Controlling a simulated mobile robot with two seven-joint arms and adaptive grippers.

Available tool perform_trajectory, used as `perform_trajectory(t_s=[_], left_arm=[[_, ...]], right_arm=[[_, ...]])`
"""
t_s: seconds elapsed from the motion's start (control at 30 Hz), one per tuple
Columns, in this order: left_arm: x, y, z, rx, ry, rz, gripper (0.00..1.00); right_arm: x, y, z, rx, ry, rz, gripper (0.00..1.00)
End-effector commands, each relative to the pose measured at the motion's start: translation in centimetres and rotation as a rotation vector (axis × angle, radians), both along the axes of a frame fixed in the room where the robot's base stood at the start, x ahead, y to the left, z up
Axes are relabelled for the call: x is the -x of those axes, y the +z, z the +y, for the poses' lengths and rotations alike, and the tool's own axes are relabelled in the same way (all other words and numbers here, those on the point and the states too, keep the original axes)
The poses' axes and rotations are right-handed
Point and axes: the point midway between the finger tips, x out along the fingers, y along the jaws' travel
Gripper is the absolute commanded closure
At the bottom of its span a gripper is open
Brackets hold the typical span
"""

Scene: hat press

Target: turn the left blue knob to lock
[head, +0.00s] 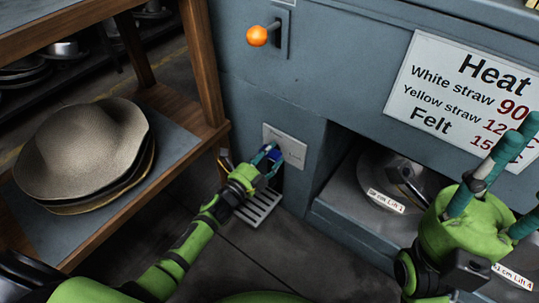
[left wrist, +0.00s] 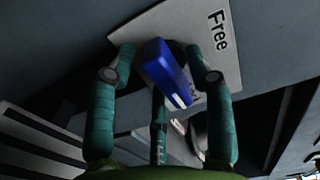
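The blue knob (left wrist: 167,72) sits on a pale plate (left wrist: 137,27) on the grey machine front. In the left wrist view it is a slanted bar with a white mark at its lower right end, and the word "Free" is on the plate. Another label is mostly hidden behind the knob. My left gripper (left wrist: 162,72) has a teal finger on each side of the knob, with gaps showing, and a third finger below. In the head view the left gripper (head: 267,160) covers most of the knob. My right gripper (head: 500,170) has its fingers spread and looks empty.
A lever with an orange ball (head: 257,36) is above the plate. A floor grate (head: 262,207) lies below. A recess with a metal dome (head: 375,180) is to the right. A wooden shelf (head: 190,130) with stacked hats (head: 85,145) stands at left. A heat sign (head: 440,85) hangs upper right.

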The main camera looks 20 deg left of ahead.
Motion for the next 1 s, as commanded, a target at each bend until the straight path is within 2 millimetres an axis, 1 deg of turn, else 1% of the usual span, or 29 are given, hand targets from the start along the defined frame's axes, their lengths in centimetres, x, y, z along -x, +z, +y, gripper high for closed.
perform_trajectory(t_s=[0.17, 0.27, 0.37, 0.6, 0.7, 0.87, 1.0], left_arm=[[0.0, 0.2, 0.1, 0.001, 0.001, -0.003, 0.48], [0.7, 0.1, 0.4, 0.002, 0.001, -0.002, 0.48], [2.1, 0.1, 0.9, 0.001, 0.001, -0.001, 0.48], [7.1, 0.1, 2.6, 0.001, 0.001, 0.001, 0.48], [8.8, 0.0, 3.2, 0.001, 0.0, 0.001, 0.48], [10.6, 0.1, 3.9, 0.0, 0.001, 0.0, 0.48], [11.2, 0.1, 4.1, -0.001, 0.001, -0.001, 0.48]], right_arm=[[0.0, 0.0, -0.1, -0.003, -0.001, 0.002, 0.6], [0.0, 0.0, 0.0, -0.002, -0.001, 0.003, 0.6], [0.0, 0.0, 0.0, -0.001, 0.0, 0.003, 0.6], [0.0, 0.0, 0.0, 0.0, 0.0, 0.002, 0.6], [0.0, 0.0, 0.0, 0.001, 0.0, 0.002, 0.6], [0.0, 0.0, 0.0, 0.0, 0.0, 0.001, 0.6], [0.0, 0.0, 0.0, 0.0, 0.0, 0.001, 0.6]])
